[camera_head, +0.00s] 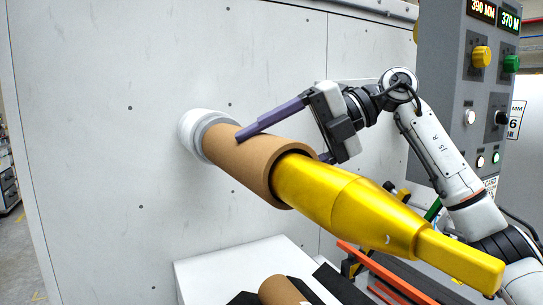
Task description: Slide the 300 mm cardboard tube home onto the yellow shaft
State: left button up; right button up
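The brown cardboard tube (243,160) is around the yellow shaft (330,195), at its wall end. Its far end meets or nearly meets the grey-white collar (196,133) at the wall panel; I see no clear gap. The shaft comes out of the tube's near end and tapers to a square bar at lower right. My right gripper (280,142) reaches in from the right. One purple finger lies across the tube's upper side; the other is mostly hidden behind the tube and shaft. Whether they clamp the tube is unclear. My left gripper is out of view.
A second cardboard tube (280,291) lies low in the picture by black supports on a white block (235,265). A grey control panel (455,90) with knobs and lit displays stands at right. Orange rails (372,272) run below the shaft.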

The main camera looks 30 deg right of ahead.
jog(key=shift+w+r, duration=0.1)
jog(key=shift+r, duration=0.15)
jog(key=o, duration=1.4)
jog(key=shift+o, duration=1.2)
jog(key=shift+f, duration=0.3)
jog(key=v, duration=1)
jog(key=shift+r, duration=0.2)
